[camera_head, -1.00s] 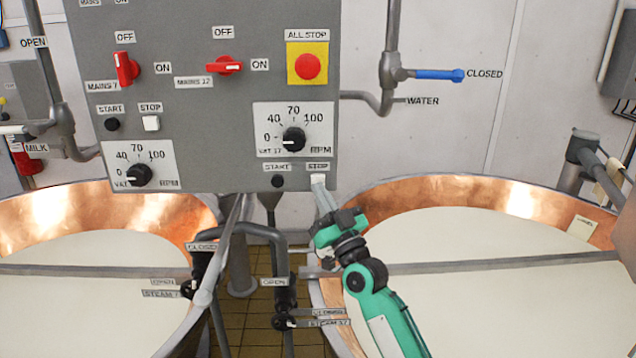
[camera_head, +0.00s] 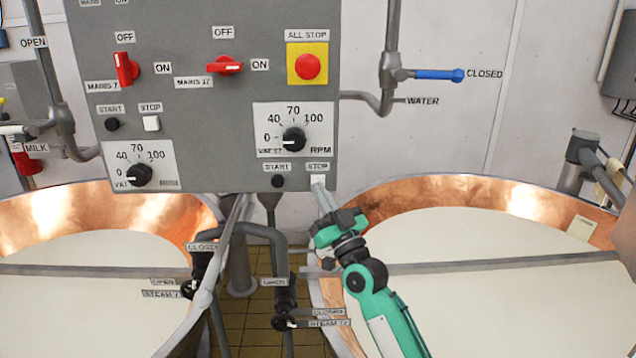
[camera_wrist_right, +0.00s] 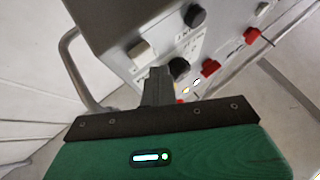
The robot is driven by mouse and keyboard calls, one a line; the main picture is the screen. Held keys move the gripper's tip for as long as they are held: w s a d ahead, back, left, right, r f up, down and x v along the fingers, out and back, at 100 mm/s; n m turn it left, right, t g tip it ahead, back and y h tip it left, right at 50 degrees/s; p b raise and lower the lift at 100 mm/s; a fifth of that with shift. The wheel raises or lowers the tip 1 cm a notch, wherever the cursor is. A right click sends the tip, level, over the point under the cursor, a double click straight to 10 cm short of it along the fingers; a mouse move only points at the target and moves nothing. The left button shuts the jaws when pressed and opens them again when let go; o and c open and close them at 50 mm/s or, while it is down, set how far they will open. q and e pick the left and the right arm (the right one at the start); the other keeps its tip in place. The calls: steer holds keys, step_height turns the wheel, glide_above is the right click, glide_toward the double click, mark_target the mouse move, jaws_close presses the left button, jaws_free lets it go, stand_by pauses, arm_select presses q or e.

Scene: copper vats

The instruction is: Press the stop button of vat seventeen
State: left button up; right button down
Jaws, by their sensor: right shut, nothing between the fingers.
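The white stop button of vat seventeen (camera_head: 318,179) is on the lower right corner of the grey control panel (camera_head: 205,115), under a STOP label. My right gripper (camera_head: 320,190) is shut and empty, its fingertips pointing up at the button's lower edge. I cannot tell whether they touch it. In the right wrist view the dark fingers (camera_wrist_right: 157,85) stand just beside the white button (camera_wrist_right: 140,49). The black start button (camera_head: 278,182) is to its left, and the vat 17 RPM dial (camera_head: 293,139) is above. My left gripper is out of view.
The red mains switches (camera_head: 225,66) and the yellow-backed ALL STOP button (camera_head: 308,66) are higher on the panel. Vat seven's white stop button (camera_head: 151,123) is at left. Copper vats (camera_head: 480,187) stand both sides, with steam pipes (camera_head: 285,270) between. A blue-handled water valve (camera_head: 435,75) is at right.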

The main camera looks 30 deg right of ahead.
steer(key=shift+w, duration=0.1)
stand_by(0.4)
steer(key=shift+w+d, duration=0.2)
steer(key=shift+w, duration=0.1)
steer(key=shift+w+d, duration=0.25)
steer(key=shift+w, duration=0.15)
stand_by(0.8)
steer(key=shift+s, duration=0.1)
steer(key=shift+s+a, duration=0.5)
steer(key=shift+s, duration=0.2)
steer(key=s+a, duration=0.1)
steer(key=s+p, duration=0.1)
steer(key=s+a+p, duration=0.1)
steer(key=s, duration=0.1)
steer(key=shift+s+a, duration=0.1)
steer(key=shift+a, duration=0.2)
